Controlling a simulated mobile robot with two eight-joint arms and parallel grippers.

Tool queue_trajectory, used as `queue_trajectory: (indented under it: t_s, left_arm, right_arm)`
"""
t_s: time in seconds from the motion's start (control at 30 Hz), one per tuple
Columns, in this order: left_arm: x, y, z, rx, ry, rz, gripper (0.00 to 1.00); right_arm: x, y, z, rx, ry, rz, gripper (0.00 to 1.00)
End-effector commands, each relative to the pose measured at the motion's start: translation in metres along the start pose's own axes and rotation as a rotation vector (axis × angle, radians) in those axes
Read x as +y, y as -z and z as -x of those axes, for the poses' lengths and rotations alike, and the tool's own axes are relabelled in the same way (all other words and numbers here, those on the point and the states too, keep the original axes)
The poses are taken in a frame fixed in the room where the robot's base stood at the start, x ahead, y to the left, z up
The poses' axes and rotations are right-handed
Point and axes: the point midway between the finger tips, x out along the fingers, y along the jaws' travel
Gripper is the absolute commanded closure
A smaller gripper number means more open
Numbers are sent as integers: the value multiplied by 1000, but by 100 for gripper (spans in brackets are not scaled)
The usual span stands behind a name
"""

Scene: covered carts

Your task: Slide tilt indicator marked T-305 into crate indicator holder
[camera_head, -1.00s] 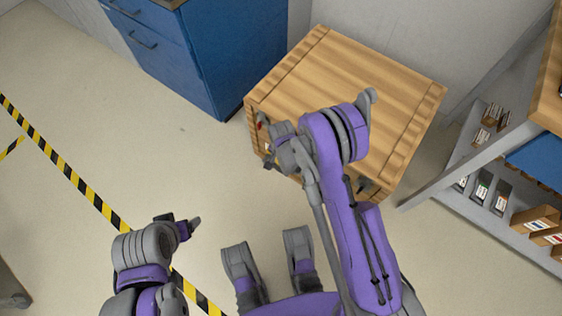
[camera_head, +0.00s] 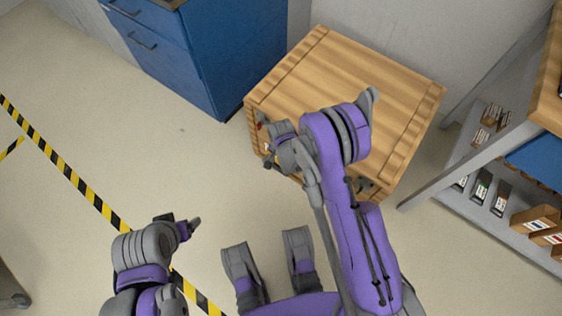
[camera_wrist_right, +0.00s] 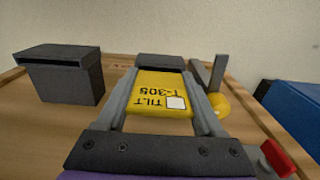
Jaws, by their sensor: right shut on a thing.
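The yellow tilt indicator (camera_wrist_right: 158,96), with TILT and T-305 upside down in the picture, is held between the two fingers of my right gripper (camera_wrist_right: 165,85). A dark grey block (camera_wrist_right: 160,62) stands on the crate wood just beyond it. A larger dark block with a slot along its top (camera_wrist_right: 70,78) is to the left. I cannot tell whether the indicator touches the nearer block. In the head view my right gripper (camera_head: 268,158) is at the front left side of the wooden crate (camera_head: 355,75), partly hidden by my wrist. My left gripper (camera_head: 190,228) is away over the floor; its jaws are unclear.
A yellow round part with a grey upright (camera_wrist_right: 215,102) and a red piece (camera_wrist_right: 277,158) lie right of the indicator. A blue cabinet (camera_head: 165,60) stands left of the crate. A grey shelf (camera_head: 490,215) with small boxes is at right. Open floor lies left.

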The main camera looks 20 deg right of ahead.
Motion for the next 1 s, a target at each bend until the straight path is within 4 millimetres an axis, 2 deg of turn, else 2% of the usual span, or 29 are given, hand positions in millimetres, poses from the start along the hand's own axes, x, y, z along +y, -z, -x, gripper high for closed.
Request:
queue_trajectory:
  t_s: [1.0]
  left_arm:
    - [0,-2,-8,-2,0,0,25]
  right_arm:
    - [0,0,0,0,0,0,91]
